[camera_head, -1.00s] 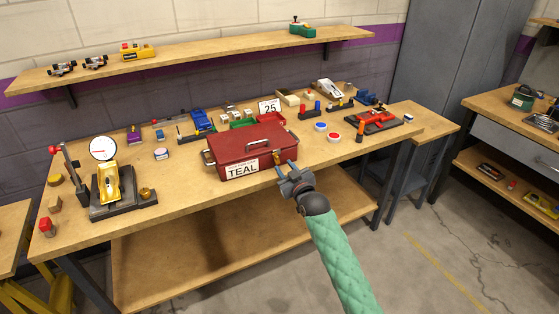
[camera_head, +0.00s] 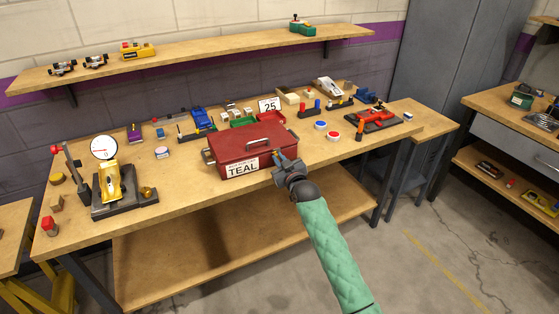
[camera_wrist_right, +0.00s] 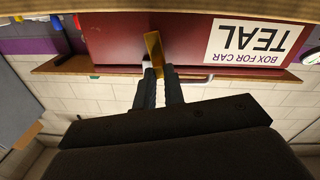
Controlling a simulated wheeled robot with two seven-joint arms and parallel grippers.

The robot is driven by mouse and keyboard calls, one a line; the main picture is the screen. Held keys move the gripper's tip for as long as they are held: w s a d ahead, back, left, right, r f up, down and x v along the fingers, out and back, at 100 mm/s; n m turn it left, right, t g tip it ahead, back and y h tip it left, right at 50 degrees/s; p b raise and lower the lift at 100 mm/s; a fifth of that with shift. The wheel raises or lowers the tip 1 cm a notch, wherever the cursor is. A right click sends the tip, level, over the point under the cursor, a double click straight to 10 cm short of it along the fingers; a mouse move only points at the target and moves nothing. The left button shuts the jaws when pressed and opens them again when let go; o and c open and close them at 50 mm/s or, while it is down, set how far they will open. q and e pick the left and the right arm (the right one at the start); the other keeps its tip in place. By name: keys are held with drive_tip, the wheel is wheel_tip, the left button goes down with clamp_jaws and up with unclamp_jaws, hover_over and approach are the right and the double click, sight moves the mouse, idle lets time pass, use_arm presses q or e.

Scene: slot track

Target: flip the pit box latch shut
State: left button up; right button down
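The pit box is a red metal box (camera_head: 252,144) labelled TEAL, near the front edge of the workbench, lid down. Its brass latch (camera_wrist_right: 154,50) is on the front face beside the label and shows in the right wrist view, where the box appears upside down. In the head view my right gripper (camera_head: 281,158) is at the box's front right and largely hides the latch. In the wrist view its fingers (camera_wrist_right: 159,82) are close together, with the latch's free end between their tips. My left gripper is in neither view.
A yellow car on a dial gauge stand (camera_head: 110,185) is at the bench's left. Behind the box are a blue car (camera_head: 202,119), small trays and a 25 sign (camera_head: 269,105). A red part on a dark plate (camera_head: 373,117) is at right.

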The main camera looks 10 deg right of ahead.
drive_tip(key=shift+d+r+m, duration=0.1)
drive_tip(key=shift+m, duration=0.2)
drive_tip(key=shift+w+d+m+p, duration=0.15)
drive_tip(key=shift+d+m+p, duration=0.1)
drive_tip(key=shift+m+p, duration=0.4)
drive_tip(key=shift+d+m, duration=0.15)
drive_tip(key=shift+m, duration=0.4)
drive_tip(key=c, duration=1.5)
unclamp_jaws()
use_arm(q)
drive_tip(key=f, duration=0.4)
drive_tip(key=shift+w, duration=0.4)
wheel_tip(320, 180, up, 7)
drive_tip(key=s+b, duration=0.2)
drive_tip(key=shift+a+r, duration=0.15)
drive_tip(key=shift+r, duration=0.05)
use_arm(e)
drive_tip(key=shift+v, duration=3.9)
